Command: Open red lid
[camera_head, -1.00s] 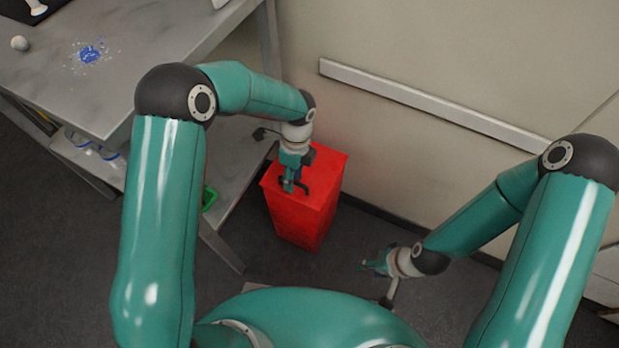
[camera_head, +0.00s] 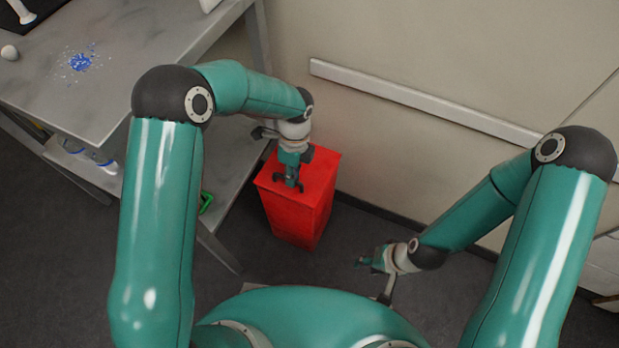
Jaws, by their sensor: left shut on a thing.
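A tall red bin (camera_head: 291,215) stands on the floor against the wall, its flat red lid (camera_head: 318,170) on top. The lid looks closed, with no visible gap. My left gripper (camera_head: 289,184) points down at the middle of the lid and is shut on it; its dark fingers hide the exact spot of contact. My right gripper (camera_head: 366,261) hangs low to the right of the bin, apart from it. It is too small in the view to tell whether its fingers are open.
A grey table (camera_head: 130,70) with a lower shelf (camera_head: 225,150) stands close to the bin's left. Blue powder (camera_head: 80,62) lies on the tabletop. A wall rail (camera_head: 420,103) runs behind the bin. Dark floor is free between the bin and my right gripper.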

